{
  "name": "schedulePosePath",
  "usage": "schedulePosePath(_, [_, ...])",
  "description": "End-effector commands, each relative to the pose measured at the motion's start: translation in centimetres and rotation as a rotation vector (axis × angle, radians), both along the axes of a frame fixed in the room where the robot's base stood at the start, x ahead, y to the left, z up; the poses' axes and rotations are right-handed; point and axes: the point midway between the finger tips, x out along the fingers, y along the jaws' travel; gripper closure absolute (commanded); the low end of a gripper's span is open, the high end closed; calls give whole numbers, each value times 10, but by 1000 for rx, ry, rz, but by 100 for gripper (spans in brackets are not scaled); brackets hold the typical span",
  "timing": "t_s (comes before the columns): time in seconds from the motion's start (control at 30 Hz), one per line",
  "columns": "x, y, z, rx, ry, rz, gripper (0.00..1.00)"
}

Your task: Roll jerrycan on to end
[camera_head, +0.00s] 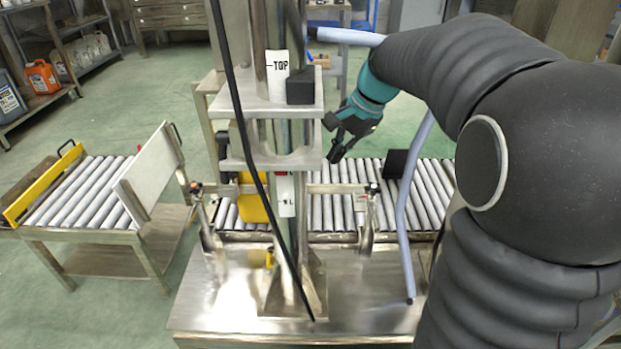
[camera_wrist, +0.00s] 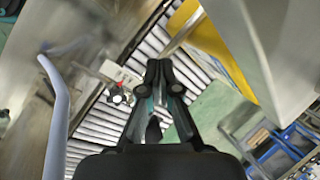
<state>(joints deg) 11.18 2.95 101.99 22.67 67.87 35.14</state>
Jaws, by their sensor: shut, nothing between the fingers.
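A yellow jerrycan (camera_head: 252,205) is on the roller conveyor (camera_head: 430,195), mostly hidden behind the steel column in the head view. A yellow body, which looks like the same jerrycan (camera_wrist: 205,38), shows at the upper right of the wrist view, partly covered by a grey metal part. My gripper (camera_head: 334,143) is teal and black. It is shut and empty, above the conveyor and to the right of the column, apart from the jerrycan. In the wrist view my gripper (camera_wrist: 163,72) points over the rollers, with its fingertips together.
The steel column (camera_head: 265,130) with its bracket (camera_head: 270,155) stands between the jerrycan and the head camera. A separate roller table (camera_head: 85,190) with an upright white plate (camera_head: 148,178) stands at left. A pale blue hose (camera_head: 402,210) hangs right of my gripper.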

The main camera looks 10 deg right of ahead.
Motion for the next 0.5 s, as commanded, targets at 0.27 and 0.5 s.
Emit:
schedulePosePath(0.27, [15, -4, -6, 34, 28, -42, 100])
schedulePosePath(0.5, [28, -7, -11, 62, 48, -77, 100])
